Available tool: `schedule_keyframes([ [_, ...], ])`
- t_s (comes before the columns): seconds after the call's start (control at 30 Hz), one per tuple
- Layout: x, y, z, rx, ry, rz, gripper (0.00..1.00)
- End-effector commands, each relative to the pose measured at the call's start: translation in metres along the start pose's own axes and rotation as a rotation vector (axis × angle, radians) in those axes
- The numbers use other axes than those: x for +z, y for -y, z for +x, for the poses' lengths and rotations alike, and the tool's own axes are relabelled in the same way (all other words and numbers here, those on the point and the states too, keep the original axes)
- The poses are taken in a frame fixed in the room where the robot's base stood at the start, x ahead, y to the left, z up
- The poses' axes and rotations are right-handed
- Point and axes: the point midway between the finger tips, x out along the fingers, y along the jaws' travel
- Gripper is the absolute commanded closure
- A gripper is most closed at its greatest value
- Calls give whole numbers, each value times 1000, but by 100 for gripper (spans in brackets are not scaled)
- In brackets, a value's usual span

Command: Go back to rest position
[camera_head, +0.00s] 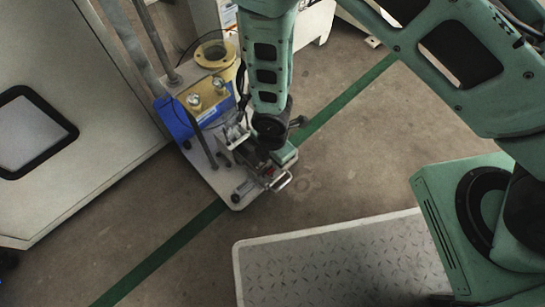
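My green arm reaches down from the top of the view and ends in a dark wrist. My gripper (270,178) is below that wrist, over the front part of a tile testing machine. It is small and cluttered by metal parts behind it, so I cannot tell whether its fingers are open or shut or hold anything. The testing machine has a pale base plate (216,182), a blue body (178,121) with round gauges (208,92), and a brass-coloured ring (213,53) on top. No tile can be made out.
A light cabinet (75,180) with a dark-framed window stands at the left. A metal tread plate (330,262) with a pale rim lies at the bottom. A green line (155,258) crosses the brown floor, which is clear between the machine and the tread plate.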

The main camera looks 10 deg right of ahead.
Motion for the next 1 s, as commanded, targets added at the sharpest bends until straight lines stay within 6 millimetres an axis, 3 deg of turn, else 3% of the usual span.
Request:
schedule_keyframes([
  [0.03, 0, 0, -10, 0, 0, 0, 80],
  [0.2, 0, 0, -21, 0, 0, 0, 80],
  [0.77, 0, 0, -20, 0, 0, 1, 80],
  [0.87, 0, -3, -33, 5, -3, 39, 80],
  [1.0, -1, -9, -84, 17, -13, 199, 80],
])
